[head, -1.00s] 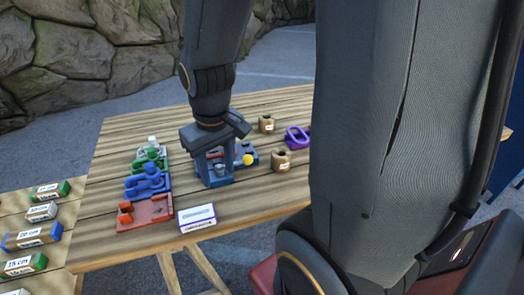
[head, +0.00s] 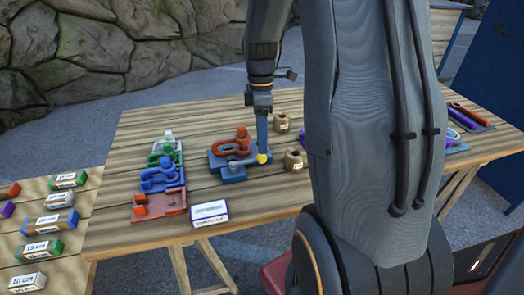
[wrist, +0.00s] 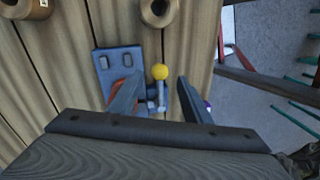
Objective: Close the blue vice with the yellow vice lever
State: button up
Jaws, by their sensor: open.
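The blue vice (head: 233,174) stands on the wooden table, with an orange-red shackle-like piece (head: 241,140) in it. The yellow vice lever ends in a yellow ball (head: 262,158) at the vice's right side. In the wrist view the ball (wrist: 160,72) and the lever's grey rod (wrist: 161,95) show between my fingers, beside the vice's blue base (wrist: 108,62). My gripper (head: 262,143) is open at the lever, with one finger on each side of it in the wrist view (wrist: 158,84). I cannot tell whether either finger touches the lever. The left finger hides part of the vice.
Two tan cylinders (head: 281,122) (head: 294,160) stand right of the vice. A row of red, blue and green pieces (head: 162,178) lies to the left, with a white label box (head: 209,212) in front. A side table (head: 40,205) holds labelled blocks. Bare tabletop lies behind the vice.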

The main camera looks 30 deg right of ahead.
aim_at(248, 162)
jog(key=shift+s+a+f+p, duration=0.1)
jog(key=shift+s+f+p, duration=0.05)
jog(key=shift+f, duration=0.65)
jog(key=shift+s+a+f+p, duration=0.1)
jog(key=shift+f+p, duration=0.05)
jog(key=shift+f, duration=0.65)
jog(key=shift+s+f+p, duration=0.15)
jog(key=shift+f, duration=0.65)
grip_shut()
